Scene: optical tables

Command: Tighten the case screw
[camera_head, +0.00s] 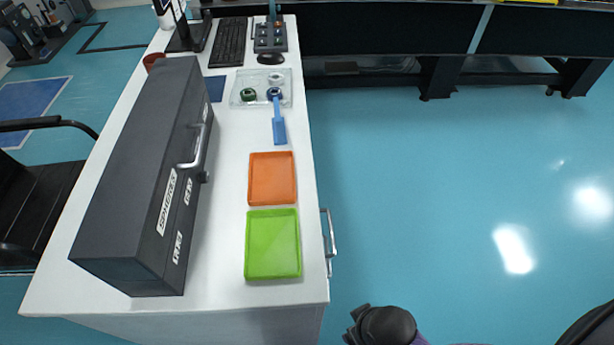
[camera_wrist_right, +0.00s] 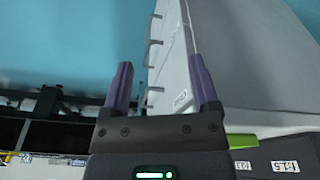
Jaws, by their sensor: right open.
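A long dark grey case (camera_head: 130,185) lies on the left part of the white table, with a silver handle (camera_head: 197,150) and white labels on the side facing right. A small dark round part (camera_head: 204,177) shows by the handle's near end; I cannot tell whether it is the case screw. The labelled case (camera_wrist_right: 265,165) also shows at the lower right of the right wrist view. My right gripper (camera_wrist_right: 162,65) is open and empty, its two purple fingers apart, away from the case beside the table's drawer side. My left gripper is not in view.
On the white table (camera_head: 225,270), a green tray (camera_head: 272,245) and an orange tray (camera_head: 272,178) lie right of the case. Beyond are a blue-handled tool (camera_head: 279,130), a clear tray (camera_head: 240,98) and a keyboard (camera_head: 228,42).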

